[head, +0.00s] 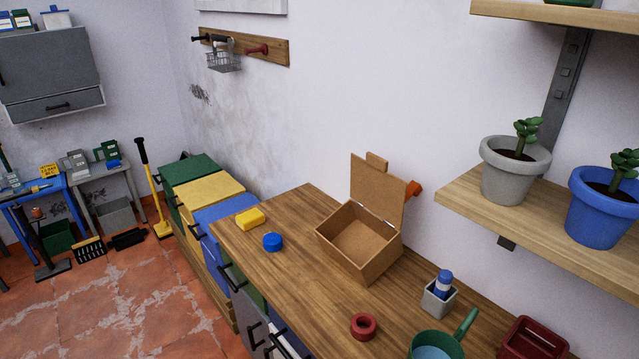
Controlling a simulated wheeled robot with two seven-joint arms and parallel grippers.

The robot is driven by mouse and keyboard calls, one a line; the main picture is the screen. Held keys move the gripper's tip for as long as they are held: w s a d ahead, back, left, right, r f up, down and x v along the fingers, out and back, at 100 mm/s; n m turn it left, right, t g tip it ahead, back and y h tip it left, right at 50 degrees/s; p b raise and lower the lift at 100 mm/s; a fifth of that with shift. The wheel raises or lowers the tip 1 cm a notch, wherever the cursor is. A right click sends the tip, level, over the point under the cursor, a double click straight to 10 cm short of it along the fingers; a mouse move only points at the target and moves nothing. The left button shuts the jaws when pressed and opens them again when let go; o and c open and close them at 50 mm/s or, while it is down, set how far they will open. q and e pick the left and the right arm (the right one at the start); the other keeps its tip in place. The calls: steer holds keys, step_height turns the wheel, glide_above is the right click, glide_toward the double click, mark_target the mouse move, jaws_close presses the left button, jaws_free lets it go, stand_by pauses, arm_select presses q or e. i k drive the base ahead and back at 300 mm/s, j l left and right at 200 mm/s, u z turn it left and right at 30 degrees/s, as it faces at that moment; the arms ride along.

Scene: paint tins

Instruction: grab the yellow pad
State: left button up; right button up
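The yellow pad (250,218) is a small block lying on the far left end of the wooden worktop (300,225). A round blue object (272,241) stands close in front of it, a little to the right. Nothing covers the pad. Neither of my grippers shows in the head view.
A red ring (363,326), a grey holder (439,297) with a blue bottle, a green pot (436,345) and a red tray (532,341) are nearer. A shelf (540,217) with potted plants juts out at right.

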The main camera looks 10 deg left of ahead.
mark_target(250, 218)
steer(key=i+j+z, duration=0.25)
steer(key=j, duration=0.4)
steer(key=i+j+z, duration=0.2)
steer(key=i+j, duration=0.25)
steer(key=i, duration=0.05)
